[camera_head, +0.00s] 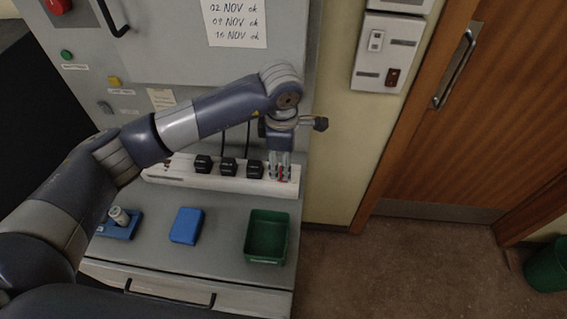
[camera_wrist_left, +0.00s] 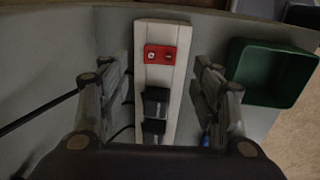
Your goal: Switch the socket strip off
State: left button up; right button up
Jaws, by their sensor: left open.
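The white socket strip (camera_head: 220,178) lies along the back of the console's work surface, with several black plugs (camera_head: 228,166) in it. In the left wrist view the strip (camera_wrist_left: 147,32) runs between my fingers, and its red switch (camera_wrist_left: 160,55) shows at the end, ahead of the plugs (camera_wrist_left: 155,100). My left gripper (camera_head: 280,175) is open, pointing down over the right end of the strip, with its fingers (camera_wrist_left: 158,90) on both sides of it. I cannot tell whether they touch the strip. In the head view the fingers partly hide the switch. My right gripper is not in view.
A green tray (camera_head: 251,254) stands in front of the strip's right end. A blue box (camera_head: 187,225) and a blue holder (camera_head: 118,231) with a pale cylindrical thing lie further left. The cabinet panel rises behind the strip. Black cables rise from the plugs.

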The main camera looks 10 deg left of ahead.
pick_arm(q)
jog(key=f, duration=0.1)
jog(key=f+p, duration=0.1)
jog(key=f, duration=0.3)
jog(key=shift+w+f, duration=0.2)
jog(key=shift+w, duration=0.1)
